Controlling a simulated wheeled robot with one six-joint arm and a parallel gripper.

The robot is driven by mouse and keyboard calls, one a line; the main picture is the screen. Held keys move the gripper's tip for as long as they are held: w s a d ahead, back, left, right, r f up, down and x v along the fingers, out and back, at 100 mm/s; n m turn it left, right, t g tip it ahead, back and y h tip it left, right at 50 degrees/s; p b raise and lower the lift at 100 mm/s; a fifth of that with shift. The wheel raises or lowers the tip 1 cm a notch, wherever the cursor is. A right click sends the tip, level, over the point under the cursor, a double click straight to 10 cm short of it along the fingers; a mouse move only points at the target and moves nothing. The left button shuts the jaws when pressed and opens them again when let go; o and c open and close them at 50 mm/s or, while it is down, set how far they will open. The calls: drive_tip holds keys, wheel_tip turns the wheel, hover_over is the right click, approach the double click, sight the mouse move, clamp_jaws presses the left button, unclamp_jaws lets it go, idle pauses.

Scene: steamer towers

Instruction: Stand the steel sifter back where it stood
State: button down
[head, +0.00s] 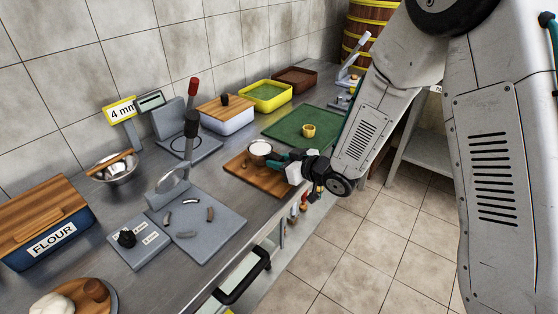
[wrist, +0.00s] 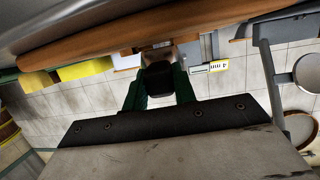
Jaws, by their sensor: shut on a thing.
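The steel sifter (head: 260,152) is a small round metal cup with white inside, upright at the wooden board (head: 250,177) in the head view. I cannot tell whether its base touches the board. My gripper (head: 281,159) comes in from the right, level and low over the board, with its teal fingers at the sifter's right side. In the wrist view, my gripper (wrist: 160,82) is shut on a dark block, seemingly the sifter's handle. The sifter's cup is mostly hidden there.
A green mat (head: 290,126) with a small yellow cup (head: 308,130) lies behind the board. A lidded white box (head: 226,118), yellow tray (head: 266,95) and grey slab (head: 197,228) with several dark pieces stand around. The counter's front edge is close to the board.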

drive_tip(key=shift+f, duration=0.35)
drive_tip(key=c, duration=1.1)
unclamp_jaws()
drive_tip(key=shift+o, duration=0.2)
drive_tip(key=v, duration=0.7)
drive_tip(key=shift+s+d+r, duration=0.1)
drive_tip(key=shift+s+d, duration=0.15)
drive_tip(key=shift+s, duration=0.05)
drive_tip(key=shift+v, duration=2.2)
